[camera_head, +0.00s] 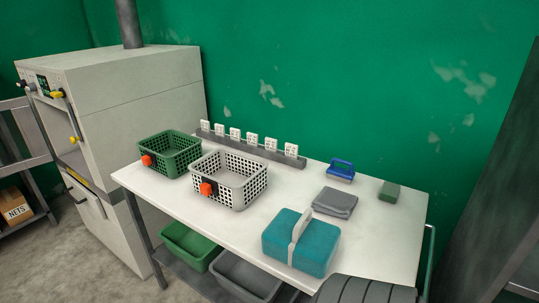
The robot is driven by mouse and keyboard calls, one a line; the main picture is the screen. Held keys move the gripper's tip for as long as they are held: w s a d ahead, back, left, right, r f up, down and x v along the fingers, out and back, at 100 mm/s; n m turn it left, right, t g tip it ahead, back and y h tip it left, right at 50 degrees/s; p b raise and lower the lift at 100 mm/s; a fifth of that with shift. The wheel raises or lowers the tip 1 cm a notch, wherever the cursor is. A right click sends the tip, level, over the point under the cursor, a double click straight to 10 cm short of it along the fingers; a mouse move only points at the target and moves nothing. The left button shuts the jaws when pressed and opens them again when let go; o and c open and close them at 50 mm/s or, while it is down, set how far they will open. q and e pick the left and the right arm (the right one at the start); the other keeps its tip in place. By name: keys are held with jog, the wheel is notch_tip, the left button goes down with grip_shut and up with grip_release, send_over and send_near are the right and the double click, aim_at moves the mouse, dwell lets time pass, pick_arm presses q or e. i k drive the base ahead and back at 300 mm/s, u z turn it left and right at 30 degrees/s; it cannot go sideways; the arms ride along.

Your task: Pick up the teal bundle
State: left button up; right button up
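The teal bundle (316,259) is a boxy teal block with a light grey band around its middle that rises into a loop handle (300,226). It lies on the front right part of the white table (386,238). Nothing holds it and its top is uncovered. Neither of my grippers shows in the head view.
A light grey basket (237,195) and a green basket (182,162) stand left. A dark ribbed shape covers the table's front right edge.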

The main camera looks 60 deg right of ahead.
aim_at(308, 245)
jog(key=i, duration=0.85)
jog(key=z, duration=2.8)
